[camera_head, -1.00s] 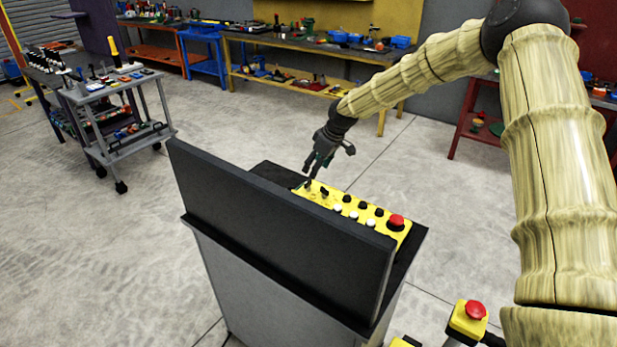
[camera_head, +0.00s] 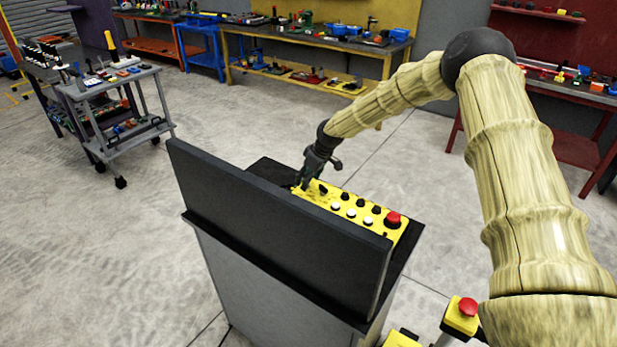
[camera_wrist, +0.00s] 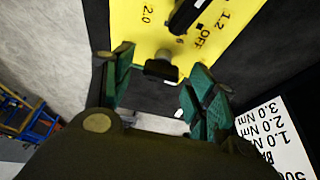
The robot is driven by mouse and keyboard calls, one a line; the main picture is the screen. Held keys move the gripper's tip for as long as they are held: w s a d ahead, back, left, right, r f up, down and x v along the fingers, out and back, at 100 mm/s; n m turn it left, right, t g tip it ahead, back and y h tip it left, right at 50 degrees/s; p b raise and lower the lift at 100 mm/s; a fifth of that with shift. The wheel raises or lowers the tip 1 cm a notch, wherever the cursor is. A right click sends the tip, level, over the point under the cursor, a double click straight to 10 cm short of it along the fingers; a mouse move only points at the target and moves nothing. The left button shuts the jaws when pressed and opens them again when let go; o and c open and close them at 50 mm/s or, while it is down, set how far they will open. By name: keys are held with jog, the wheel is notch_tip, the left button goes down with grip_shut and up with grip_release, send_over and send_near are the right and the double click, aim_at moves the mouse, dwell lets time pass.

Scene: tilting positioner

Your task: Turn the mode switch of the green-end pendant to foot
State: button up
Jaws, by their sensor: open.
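A yellow control panel (camera_head: 345,207) lies on top of a dark stand, with a row of black knobs, white buttons and a red mushroom button (camera_head: 393,219). My gripper (camera_head: 303,184) is at the panel's far left end. In the wrist view the panel (camera_wrist: 145,35) carries printed numbers and the word OFF. A black knob (camera_wrist: 162,68) at the panel's edge sits between my open green-padded fingertips (camera_wrist: 160,80), with a gap visible on both sides. A longer black switch handle (camera_wrist: 187,14) is beyond it. I cannot read a foot mark or see a green end.
A tall dark board (camera_head: 280,215) rises along the near side of the panel. A white printed label (camera_wrist: 275,135) is at the right in the wrist view. A yellow box with a red button (camera_head: 464,314) stands at lower right. A grey cart (camera_head: 115,90) is at left.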

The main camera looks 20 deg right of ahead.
jog(key=c, duration=1)
jog(key=shift+d, duration=0.1)
jog(key=shift+c, duration=0.2)
jog(key=shift+f+m+b, duration=0.1)
jog(key=shift+m+b, duration=0.2)
jog(key=m+b, duration=0.1)
jog(key=m+h, duration=0.1)
jog(key=m+b, duration=0.1)
jog(key=m, duration=0.1)
jog(key=shift+a+t+h+b, duration=0.25)
jog(key=shift+t+h+b, duration=0.1)
jog(key=shift+t+h, duration=0.05)
jog(key=m+b, duration=0.1)
jog(key=m, duration=0.1)
jog(key=m+h+b, duration=0.1)
jog(key=m, duration=0.1)
jog(key=shift+a+h, duration=0.1)
jog(key=shift+h, duration=0.2)
jog(key=shift+m+h+b, duration=0.5)
jog(key=shift+m+b, duration=0.2)
jog(key=shift+m, duration=0.9)
